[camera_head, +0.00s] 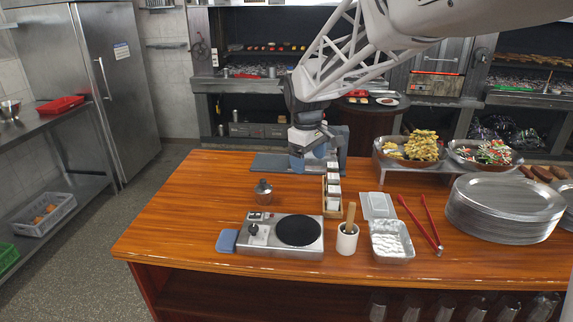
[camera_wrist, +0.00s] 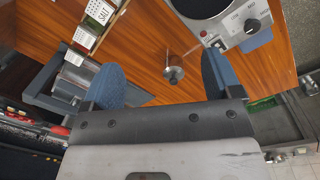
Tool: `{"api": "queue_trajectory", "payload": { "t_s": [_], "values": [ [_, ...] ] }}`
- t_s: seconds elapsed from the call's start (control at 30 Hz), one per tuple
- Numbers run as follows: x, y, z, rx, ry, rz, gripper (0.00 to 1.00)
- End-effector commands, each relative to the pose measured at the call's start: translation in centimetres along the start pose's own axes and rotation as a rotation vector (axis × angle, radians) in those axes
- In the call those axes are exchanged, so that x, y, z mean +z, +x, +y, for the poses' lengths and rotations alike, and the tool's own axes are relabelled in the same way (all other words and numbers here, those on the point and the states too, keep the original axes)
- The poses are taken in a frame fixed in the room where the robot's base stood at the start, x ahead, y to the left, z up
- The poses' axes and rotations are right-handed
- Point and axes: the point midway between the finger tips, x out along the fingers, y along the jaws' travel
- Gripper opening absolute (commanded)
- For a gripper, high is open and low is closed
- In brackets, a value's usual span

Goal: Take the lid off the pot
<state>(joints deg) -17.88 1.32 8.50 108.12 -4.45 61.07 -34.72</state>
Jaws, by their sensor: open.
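A small metal pot (camera_head: 263,195) with its lid (camera_head: 263,185) on stands upright on the wooden table, left of centre and behind the hot plate. In the wrist view the pot (camera_wrist: 173,74) shows from above, between and beyond my blue fingertips. My gripper (camera_head: 303,160) is above the back of the table, behind and to the right of the pot. In the wrist view my gripper (camera_wrist: 163,75) is open, with nothing between its fingers. It is apart from the pot. The lid's exact edge is too small to make out.
A hot plate (camera_head: 270,236) stands in front of the pot. A wooden box of seasonings (camera_head: 333,205) stands to its right, with a white cup (camera_head: 347,238), a foil tray (camera_head: 391,241) and stacked plates (camera_head: 505,208) beyond. The table left of the pot is clear.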

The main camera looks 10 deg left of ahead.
Motion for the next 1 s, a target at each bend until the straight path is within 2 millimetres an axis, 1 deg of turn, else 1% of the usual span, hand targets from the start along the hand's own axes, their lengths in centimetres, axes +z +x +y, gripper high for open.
{"api": "queue_trajectory", "payload": {
  "t_s": [0.03,0.17,0.4,0.6,0.7,0.8,1.0],
  "values": [
    [-1.6,0.6,0.1,-0.004,-0.029,-0.008,0.84],
    [-5.2,1.7,0.5,-0.009,-0.107,-0.022,0.84],
    [-11.9,4.3,0.6,-0.019,-0.251,-0.048,0.84],
    [-16.6,6.6,0.2,-0.029,-0.355,-0.069,0.84],
    [-18.2,7.4,0.1,-0.032,-0.389,-0.074,0.84],
    [-19.1,7.9,-0.1,-0.033,-0.412,-0.078,0.84],
    [-19.7,8.1,-0.1,-0.034,-0.423,-0.08,0.84]
  ]
}}
